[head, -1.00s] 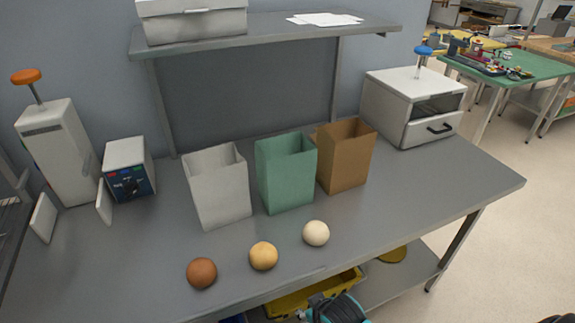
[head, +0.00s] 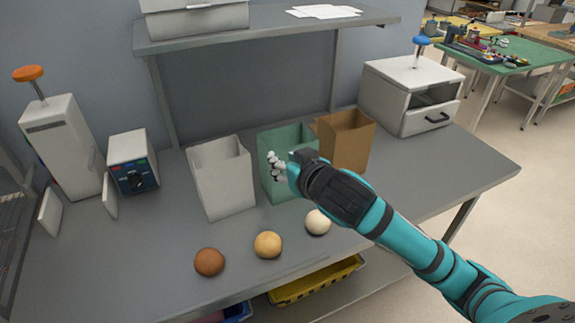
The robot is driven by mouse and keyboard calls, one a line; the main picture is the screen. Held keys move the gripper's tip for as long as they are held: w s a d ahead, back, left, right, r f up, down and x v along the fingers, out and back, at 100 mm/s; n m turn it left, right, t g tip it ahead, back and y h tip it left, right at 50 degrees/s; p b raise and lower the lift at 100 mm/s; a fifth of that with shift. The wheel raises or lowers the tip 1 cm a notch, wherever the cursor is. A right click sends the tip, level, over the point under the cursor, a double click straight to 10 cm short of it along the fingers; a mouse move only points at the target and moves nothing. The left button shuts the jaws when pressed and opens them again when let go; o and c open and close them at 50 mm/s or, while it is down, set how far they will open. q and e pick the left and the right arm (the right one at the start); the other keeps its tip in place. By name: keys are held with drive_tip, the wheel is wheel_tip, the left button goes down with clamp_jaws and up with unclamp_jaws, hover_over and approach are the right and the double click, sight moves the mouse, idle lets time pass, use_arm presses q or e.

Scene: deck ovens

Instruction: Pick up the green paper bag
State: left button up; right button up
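The green paper bag (head: 272,146) stands upright with its top open on the grey table, between the white and brown bags. My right gripper (head: 274,166) is in front of the green bag in the head view, and my arm comes in from the lower right. The gripper and wrist cover part of the bag's front and right side. I cannot tell whether the fingers touch the bag or how far apart they are. My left gripper is not in view.
A white bag (head: 222,178) stands left of the green one and a brown bag (head: 345,141) right of it. A brown ball (head: 209,262), a tan ball (head: 267,245) and a cream ball (head: 317,222) lie in front. A shelf (head: 270,27) overhangs behind.

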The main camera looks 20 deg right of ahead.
drive_tip(key=d+p+x, duration=0.1)
drive_tip(key=p+x, duration=0.2)
drive_tip(key=x, duration=0.9)
drive_tip(key=p, duration=0.2)
hover_over(265, 164)
drive_tip(key=shift+s+f, duration=0.35)
drive_tip(key=shift+f, duration=0.25)
drive_tip(key=shift+w+f, duration=0.3)
drive_tip(key=shift+w, duration=0.2)
clamp_jaws()
drive_tip(key=shift+s, duration=0.1)
